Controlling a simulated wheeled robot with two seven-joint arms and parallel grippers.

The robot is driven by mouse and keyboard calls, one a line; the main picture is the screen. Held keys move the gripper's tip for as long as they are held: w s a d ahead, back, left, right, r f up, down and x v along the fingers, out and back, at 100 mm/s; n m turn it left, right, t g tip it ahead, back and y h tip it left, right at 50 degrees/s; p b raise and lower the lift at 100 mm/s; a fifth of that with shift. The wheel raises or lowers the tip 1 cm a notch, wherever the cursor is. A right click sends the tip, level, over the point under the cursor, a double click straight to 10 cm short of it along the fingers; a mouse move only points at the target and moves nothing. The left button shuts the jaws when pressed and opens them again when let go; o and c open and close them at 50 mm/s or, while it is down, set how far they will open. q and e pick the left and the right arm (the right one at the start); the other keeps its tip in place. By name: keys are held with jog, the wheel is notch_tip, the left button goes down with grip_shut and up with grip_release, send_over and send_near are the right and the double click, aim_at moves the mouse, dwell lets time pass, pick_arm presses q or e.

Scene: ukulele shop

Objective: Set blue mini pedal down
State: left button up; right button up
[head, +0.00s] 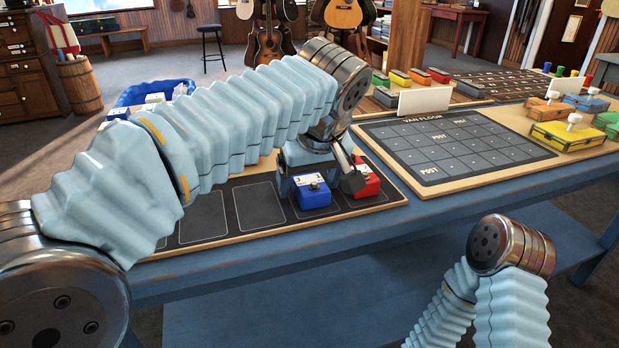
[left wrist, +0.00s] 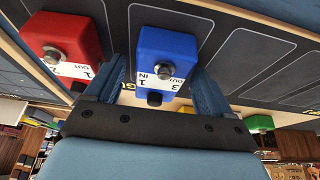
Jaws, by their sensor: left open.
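The blue mini pedal (head: 312,194) stands upright on the black board (head: 204,218) with outlined slots, at the front of the blue table. In the left wrist view the blue pedal (left wrist: 165,55) sits within one rounded outline. My left gripper (head: 318,182) is open, with one finger on each side of the blue pedal; small gaps show beside it in the left wrist view. A red pedal (head: 367,181) stands in the neighbouring slot, close to one finger. My right arm shows at the lower right, but its gripper is out of view.
Empty outlined slots lie left of the blue pedal. A blue bin (head: 150,92) with boxes stands behind my left arm.

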pick_arm(q)
jog(key=shift+r, duration=0.25)
jog(key=p+v, duration=0.2)
jog(key=v, duration=0.9)
jog(key=shift+s+r+p, duration=0.25)
jog(key=shift+r+p, duration=0.05)
jog(key=shift+p, duration=0.05)
